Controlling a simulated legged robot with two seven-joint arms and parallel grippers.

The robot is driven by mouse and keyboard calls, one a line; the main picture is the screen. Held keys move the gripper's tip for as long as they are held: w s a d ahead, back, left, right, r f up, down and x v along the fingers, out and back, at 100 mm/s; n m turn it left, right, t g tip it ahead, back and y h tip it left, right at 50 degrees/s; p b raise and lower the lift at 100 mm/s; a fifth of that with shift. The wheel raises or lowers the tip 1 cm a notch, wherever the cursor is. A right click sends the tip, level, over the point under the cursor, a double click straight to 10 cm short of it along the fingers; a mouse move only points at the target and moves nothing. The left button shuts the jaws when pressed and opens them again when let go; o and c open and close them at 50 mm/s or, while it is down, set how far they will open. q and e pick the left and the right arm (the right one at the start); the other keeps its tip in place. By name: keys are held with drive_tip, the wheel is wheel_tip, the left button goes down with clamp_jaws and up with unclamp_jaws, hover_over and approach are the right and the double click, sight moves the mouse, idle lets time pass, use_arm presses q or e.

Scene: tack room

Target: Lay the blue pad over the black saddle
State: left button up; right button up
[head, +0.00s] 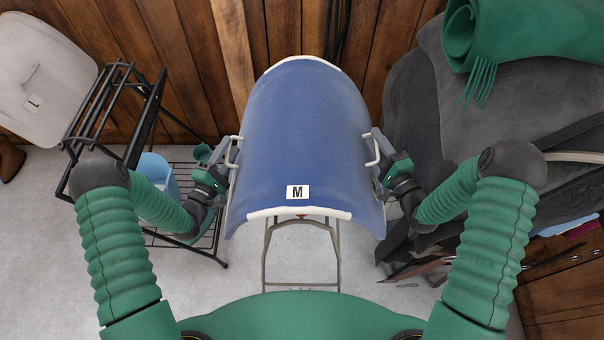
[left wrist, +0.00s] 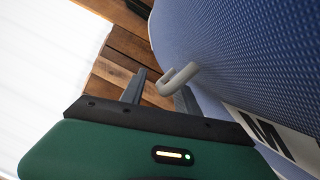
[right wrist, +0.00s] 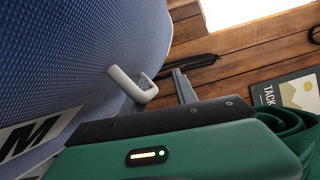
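The blue pad (head: 305,130), marked M, is arched over a grey metal stand (head: 303,262) in the middle of the head view. It has a pale handle on each side. My left gripper (head: 222,168) is open at the left handle (left wrist: 178,77), whose end lies between the fingers. My right gripper (head: 384,163) is open at the right handle (right wrist: 135,84); one finger is largely hidden in the right wrist view. Neither gripper visibly clamps its handle. A large dark, leathery shape (head: 500,125) at the right appears to be the black saddle.
A rolled green blanket (head: 540,35) with fringe lies on the dark shape. A plank wall stands close behind the blue pad.

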use_arm(q)
drive_tip(key=o, duration=0.6)
use_arm(e)
drive_tip(key=shift+d+r, duration=0.1)
use_arm(q)
drive_tip(key=shift+s+f, duration=0.1)
use_arm(e)
drive_tip(key=o, duration=0.8)
use_arm(q)
drive_tip(key=v, duration=1.1)
drive_tip(key=shift+s, duration=0.35)
drive_tip(key=shift+a, duration=0.15)
